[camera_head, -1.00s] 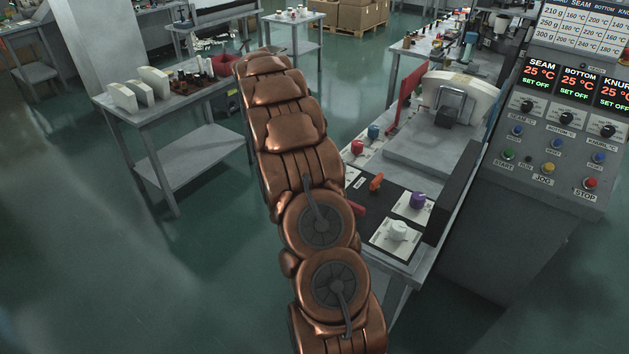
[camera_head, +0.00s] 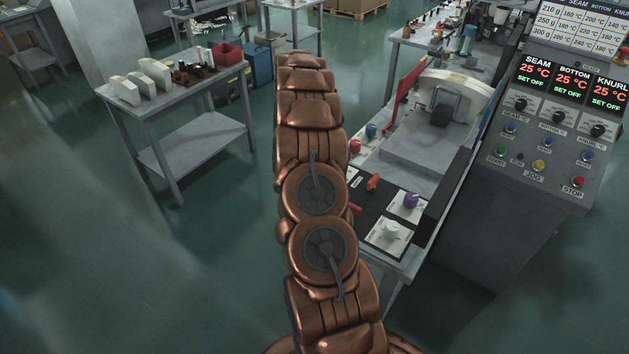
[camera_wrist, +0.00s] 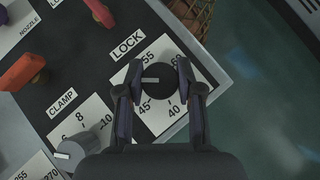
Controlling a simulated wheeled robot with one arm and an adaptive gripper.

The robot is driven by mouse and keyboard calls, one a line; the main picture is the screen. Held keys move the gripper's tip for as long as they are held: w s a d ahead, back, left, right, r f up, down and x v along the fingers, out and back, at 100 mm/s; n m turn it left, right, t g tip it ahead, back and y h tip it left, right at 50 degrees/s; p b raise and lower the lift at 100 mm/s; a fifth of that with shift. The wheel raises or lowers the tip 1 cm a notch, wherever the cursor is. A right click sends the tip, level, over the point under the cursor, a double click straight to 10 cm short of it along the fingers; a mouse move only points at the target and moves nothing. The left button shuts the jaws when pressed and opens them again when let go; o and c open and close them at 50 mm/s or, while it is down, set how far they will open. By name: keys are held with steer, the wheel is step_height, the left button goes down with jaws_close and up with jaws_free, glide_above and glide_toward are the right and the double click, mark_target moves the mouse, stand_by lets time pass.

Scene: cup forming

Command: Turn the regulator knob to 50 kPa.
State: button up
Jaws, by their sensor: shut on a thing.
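In the wrist view, a round black knob (camera_wrist: 163,88) sits on a white scale plate (camera_wrist: 176,124) at the corner of a dark panel. Its pale pointer line points left, between the printed 55 and 45. The mark between those two is hidden by my finger. 40 shows below the knob. A label beside the plate reads LOCK. My gripper (camera_wrist: 158,72) is shut on the knob, with one finger on its left side and one on its right. In the head view my gripper is hidden by my own copper arm.
A grey knob (camera_wrist: 69,153) stands on the CLAMP plate (camera_wrist: 97,114) at lower left. Orange (camera_wrist: 22,72) and red (camera_wrist: 100,14) handles lie to the upper left. In the head view, the purple (camera_head: 411,200) and white (camera_head: 391,230) knobs stand on the bench, with a control cabinet (camera_head: 520,190) at right.

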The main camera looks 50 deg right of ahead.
stand_by(0.5)
steer(key=o, duration=1.2)
steer(key=shift+f, duration=0.1)
